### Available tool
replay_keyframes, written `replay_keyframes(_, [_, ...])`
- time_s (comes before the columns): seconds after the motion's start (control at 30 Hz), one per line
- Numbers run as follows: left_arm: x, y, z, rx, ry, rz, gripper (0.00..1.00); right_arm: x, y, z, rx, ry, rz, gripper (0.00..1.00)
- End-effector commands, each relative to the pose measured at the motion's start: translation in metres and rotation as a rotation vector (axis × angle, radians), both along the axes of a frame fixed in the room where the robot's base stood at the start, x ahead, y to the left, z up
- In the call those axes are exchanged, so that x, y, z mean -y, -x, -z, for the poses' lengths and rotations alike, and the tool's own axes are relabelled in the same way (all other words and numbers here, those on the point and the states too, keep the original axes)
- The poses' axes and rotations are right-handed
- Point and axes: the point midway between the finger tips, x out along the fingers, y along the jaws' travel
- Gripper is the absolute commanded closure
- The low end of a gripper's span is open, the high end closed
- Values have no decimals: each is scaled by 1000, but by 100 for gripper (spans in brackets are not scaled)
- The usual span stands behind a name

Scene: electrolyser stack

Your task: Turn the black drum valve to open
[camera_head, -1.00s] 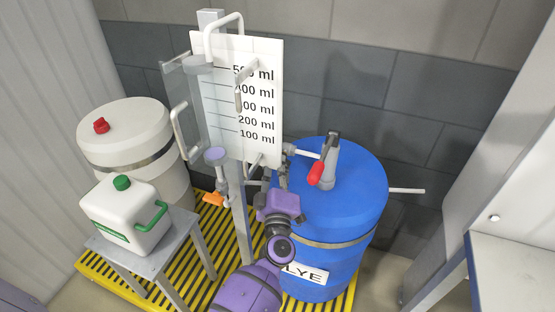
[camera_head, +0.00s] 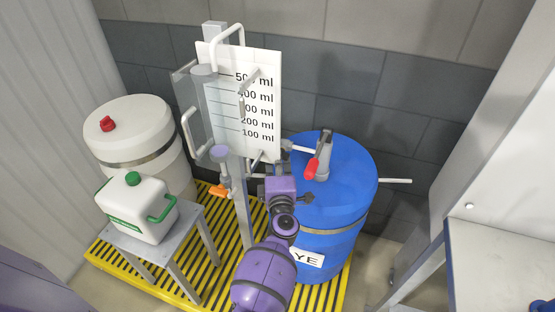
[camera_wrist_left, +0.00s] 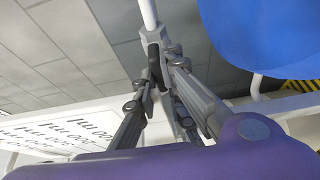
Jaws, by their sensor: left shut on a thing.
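The black drum valve (camera_wrist_left: 154,58) shows as a small dark part at the end of a white pipe (camera_wrist_left: 148,14) in the left wrist view. My left gripper (camera_wrist_left: 160,72) is shut on it, with one finger on each side. In the head view, the white pipe (camera_head: 301,148) runs from the top of the blue drum (camera_head: 345,185) to a grey fitting (camera_head: 286,145). My left gripper (camera_head: 282,170) is just below that fitting, at the drum's left side. The fingers and purple wrist largely hide the valve, so its exact handle angle is unclear.
A red-handled tap (camera_head: 311,168) stands on the blue drum. The measuring panel (camera_head: 262,75) and its stand, with an orange handle (camera_head: 219,191), are close on the left. A white drum (camera_head: 130,120) and a white canister (camera_head: 135,208) on a small table (camera_head: 192,222) stand further left.

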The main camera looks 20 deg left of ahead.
Motion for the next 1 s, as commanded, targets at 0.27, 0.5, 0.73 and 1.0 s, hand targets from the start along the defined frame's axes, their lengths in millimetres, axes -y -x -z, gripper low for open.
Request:
replay_keyframes(0.27, [1,0,0,3,11,0,100,-1,-2,-1,4,-1,-2,100])
replay_keyframes(0.5, [1,0,0,3,10,0,71,-1,-3,-2,6,-2,-3,100])
replay_keyframes(0.73, [0,0,0,2,8,0,71,-2,-4,-2,7,-2,-2,100])
replay_keyframes(1.0, [8,21,1,-1,10,-1,71,-3,-5,-3,10,-5,-1,100])
